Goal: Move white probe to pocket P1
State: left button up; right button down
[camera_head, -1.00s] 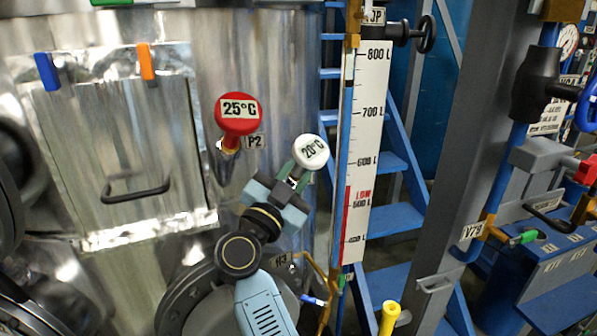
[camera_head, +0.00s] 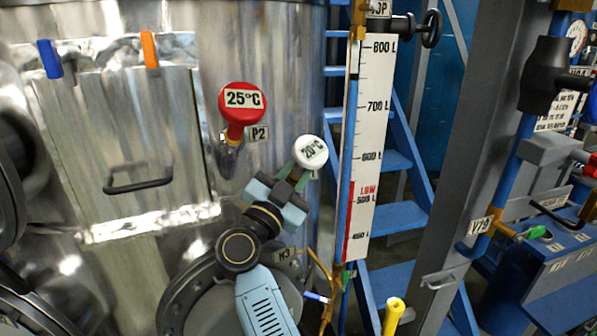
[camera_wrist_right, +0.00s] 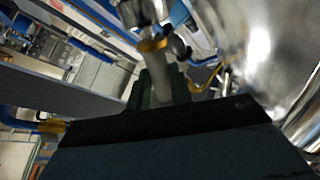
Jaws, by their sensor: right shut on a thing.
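The white probe (camera_head: 310,152), with a round head labelled 20°C, is held in my right gripper (camera_head: 291,182) in front of the tank wall. The gripper is shut on its stem just below the head. In the right wrist view the jaws (camera_wrist_right: 160,85) close around a pale stem. A red probe (camera_head: 242,104) labelled 25°C sits in a socket on the tank, by the label P2 (camera_head: 258,133). A label H3 (camera_head: 285,255) shows below the gripper. I cannot see a P1 label. My left gripper is not in view.
A level scale (camera_head: 370,150) with a blue tube stands right of the probe. Behind it are blue stairs (camera_head: 403,216). A grey post (camera_head: 470,160) and a valve labelled V79 (camera_head: 480,226) are further right. A hatch with a black handle (camera_head: 138,183) is at left.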

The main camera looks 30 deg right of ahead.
jog(key=shift+w+f+b, duration=0.3)
jog(key=shift+w+f, duration=0.1)
jog(key=shift+f, duration=0.1)
jog(key=c, duration=1.2)
grip_release()
jog(key=shift+o, duration=0.2)
